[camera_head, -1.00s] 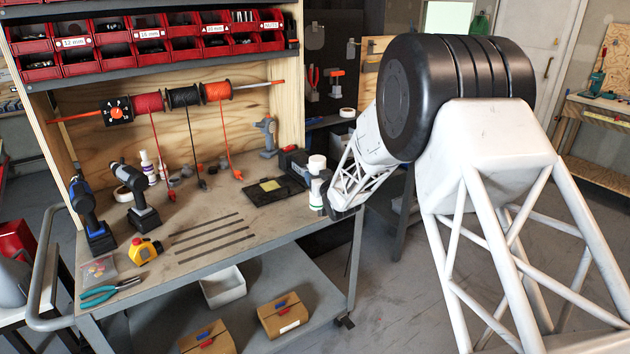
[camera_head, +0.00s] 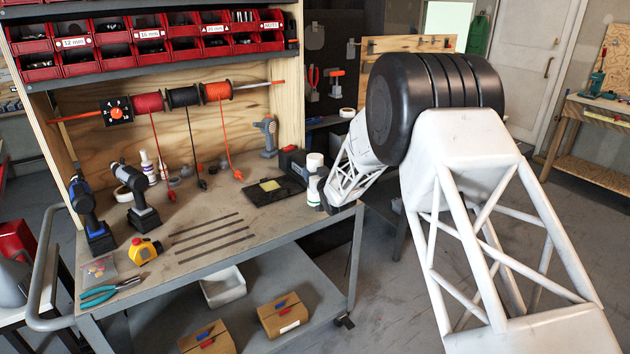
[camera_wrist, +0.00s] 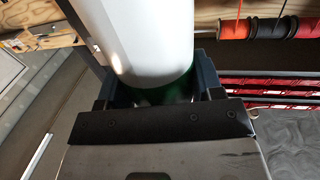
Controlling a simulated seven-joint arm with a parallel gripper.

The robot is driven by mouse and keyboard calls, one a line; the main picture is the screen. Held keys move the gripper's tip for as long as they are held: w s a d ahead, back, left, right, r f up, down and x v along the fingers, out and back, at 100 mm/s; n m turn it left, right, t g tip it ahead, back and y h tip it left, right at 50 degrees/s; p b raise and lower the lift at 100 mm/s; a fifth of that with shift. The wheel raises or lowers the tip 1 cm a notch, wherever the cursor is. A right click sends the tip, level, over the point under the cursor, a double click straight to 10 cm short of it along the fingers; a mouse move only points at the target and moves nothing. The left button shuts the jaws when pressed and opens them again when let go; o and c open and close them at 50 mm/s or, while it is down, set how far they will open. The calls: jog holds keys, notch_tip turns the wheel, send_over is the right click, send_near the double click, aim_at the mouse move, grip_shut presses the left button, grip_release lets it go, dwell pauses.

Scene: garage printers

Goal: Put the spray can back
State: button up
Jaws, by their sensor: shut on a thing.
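The spray can (camera_head: 313,188) is white with a white cap and stands about upright at the right end of the workbench top (camera_head: 205,262). My gripper (camera_head: 325,190) reaches it from the right and is shut on it. In the wrist view the can's white body (camera_wrist: 145,40) fills the space between the dark fingers (camera_wrist: 155,92), with a green part low between them. I cannot tell whether its base touches the bench top. The fingertips are largely hidden in the head view.
Just left of the can lie a black tray with a yellow pad (camera_head: 272,189) and a dark box (camera_head: 292,160). Drills (camera_head: 138,200), a tape measure (camera_head: 145,248) and pliers (camera_head: 112,290) occupy the left side. Cable spools (camera_head: 183,96) and red bins (camera_head: 150,45) are above.

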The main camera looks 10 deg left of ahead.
jog(key=shift+f, duration=1.35)
jog(key=o, duration=1.1)
jog(key=shift+f, duration=0.1)
jog(key=v, duration=1.2)
jog(key=shift+r, duration=0.3)
